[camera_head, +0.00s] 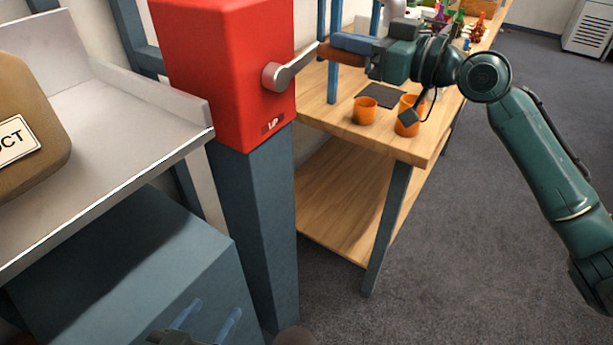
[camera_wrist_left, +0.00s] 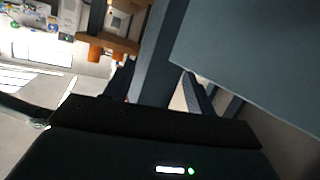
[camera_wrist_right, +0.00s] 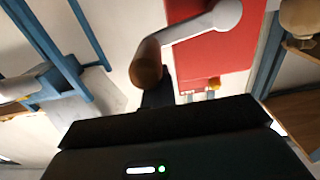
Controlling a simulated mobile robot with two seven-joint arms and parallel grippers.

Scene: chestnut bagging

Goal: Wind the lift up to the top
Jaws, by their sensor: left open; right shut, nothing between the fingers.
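The lift's red crank box (camera_head: 225,70), marked UP, stands on a blue-grey post. Its silver crank arm (camera_head: 292,69) points up and right to a brown handle (camera_head: 325,50). In the right wrist view the handle (camera_wrist_right: 147,65) is just ahead of my fingertips. My right gripper (camera_head: 338,42) is shut and empty, close beside the handle; I cannot tell if it touches. My left gripper (camera_head: 208,318) is open and empty, low by the post; its fingers also show in the left wrist view (camera_wrist_left: 158,88). The lift platform (camera_head: 120,125) is left of the box.
A brown sack (camera_head: 30,120) with a label lies on the platform. A wooden table (camera_head: 380,140) at the right holds two orange cups (camera_head: 364,111), a dark mat (camera_head: 380,95) and coloured items at its far end. Grey floor is free at the right.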

